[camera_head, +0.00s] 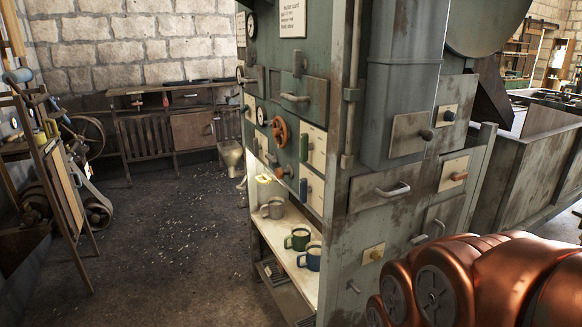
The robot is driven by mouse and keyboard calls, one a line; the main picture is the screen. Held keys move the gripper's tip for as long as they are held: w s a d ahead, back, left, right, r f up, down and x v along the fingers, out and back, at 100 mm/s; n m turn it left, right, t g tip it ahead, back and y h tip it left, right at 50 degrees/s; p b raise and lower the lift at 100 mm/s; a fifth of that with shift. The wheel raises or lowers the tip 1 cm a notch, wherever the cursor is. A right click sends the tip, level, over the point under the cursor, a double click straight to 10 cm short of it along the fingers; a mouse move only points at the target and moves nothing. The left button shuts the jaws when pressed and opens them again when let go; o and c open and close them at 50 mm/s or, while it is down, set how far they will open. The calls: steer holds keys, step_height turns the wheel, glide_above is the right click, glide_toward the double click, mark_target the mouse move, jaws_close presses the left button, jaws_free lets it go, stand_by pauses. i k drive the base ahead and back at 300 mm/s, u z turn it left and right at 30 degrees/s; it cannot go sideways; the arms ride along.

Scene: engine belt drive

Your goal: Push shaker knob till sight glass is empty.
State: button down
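A tall green-grey machine cabinet (365,110) fills the middle, with several knobs, handles and dials. I cannot tell which one is the shaker knob. I cannot make out the sight glass or its level. Copper-coloured links of my arm show at lower right; my gripper is out of view.
A shelf (282,255) on the machine's front holds a grey mug (271,208), a green mug (298,239) and a blue mug (311,257). A workbench (160,118) stands at the back wall. A wooden stand (62,178) is at left. The dark floor (170,235) between is mostly open.

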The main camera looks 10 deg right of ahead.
mark_target(279, 173)
steer(key=u, duration=0.15)
steer(key=i, duration=0.7)
steer(key=u, duration=1.05)
steer(key=i, duration=0.5)
steer(key=u, duration=0.45)
